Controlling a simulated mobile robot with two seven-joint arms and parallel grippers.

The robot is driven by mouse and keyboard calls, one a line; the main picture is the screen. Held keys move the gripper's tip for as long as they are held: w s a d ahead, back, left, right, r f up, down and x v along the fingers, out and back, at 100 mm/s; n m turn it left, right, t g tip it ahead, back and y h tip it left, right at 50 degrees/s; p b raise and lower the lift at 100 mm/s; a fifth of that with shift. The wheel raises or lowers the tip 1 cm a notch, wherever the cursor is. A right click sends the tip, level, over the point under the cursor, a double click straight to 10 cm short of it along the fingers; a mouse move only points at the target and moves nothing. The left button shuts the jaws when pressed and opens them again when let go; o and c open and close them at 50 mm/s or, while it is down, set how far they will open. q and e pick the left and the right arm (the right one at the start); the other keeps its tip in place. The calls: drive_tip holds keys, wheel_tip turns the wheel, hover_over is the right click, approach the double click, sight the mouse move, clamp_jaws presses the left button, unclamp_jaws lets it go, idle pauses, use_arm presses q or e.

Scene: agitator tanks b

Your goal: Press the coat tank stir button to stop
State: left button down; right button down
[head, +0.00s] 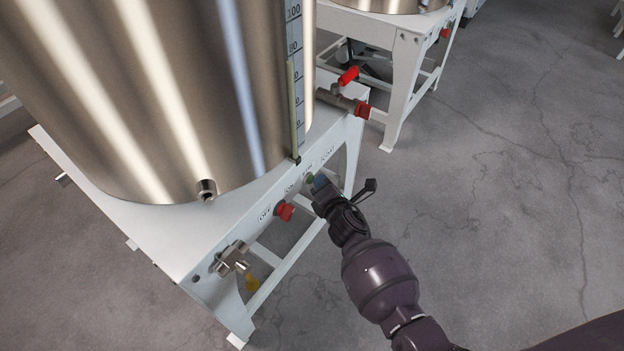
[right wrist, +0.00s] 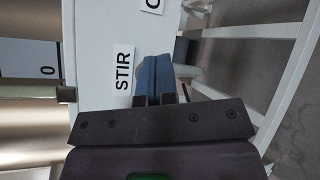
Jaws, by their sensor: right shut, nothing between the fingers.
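The steel tank (head: 150,80) stands on a white frame (head: 185,235) whose front panel carries labels and buttons. A small green button (head: 310,179) sits beside my right gripper (head: 320,183), and a red button (head: 284,211) lies left of it. The STIR label (right wrist: 123,70) shows in the right wrist view, just left of my blue fingertips (right wrist: 156,76). My right gripper is shut and empty, with its tips at the panel. The fingers hide most of what is behind them, and I cannot tell if they touch a button. My left gripper is out of view.
A red-handled valve (head: 348,77) sticks out at the frame's right end. A metal valve (head: 232,260) sticks out lower left on the panel. A second white stand (head: 400,60) is behind. The concrete floor (head: 500,190) at right is clear.

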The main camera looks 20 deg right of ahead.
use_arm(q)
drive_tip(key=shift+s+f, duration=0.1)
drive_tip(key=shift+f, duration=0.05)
use_arm(e)
drive_tip(key=shift+w+a, duration=0.15)
drive_tip(key=shift+w, duration=0.05)
drive_tip(key=shift+s, duration=0.15)
idle(0.4)
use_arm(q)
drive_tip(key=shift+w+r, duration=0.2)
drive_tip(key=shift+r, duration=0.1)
use_arm(e)
drive_tip(key=shift+s+d, duration=0.55)
drive_tip(key=shift+s, duration=0.05)
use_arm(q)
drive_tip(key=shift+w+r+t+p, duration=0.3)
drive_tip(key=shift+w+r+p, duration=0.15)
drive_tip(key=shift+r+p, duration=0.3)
use_arm(e)
drive_tip(key=s+d, duration=0.1)
drive_tip(key=s, duration=0.1)
drive_tip(key=s+d, duration=0.2)
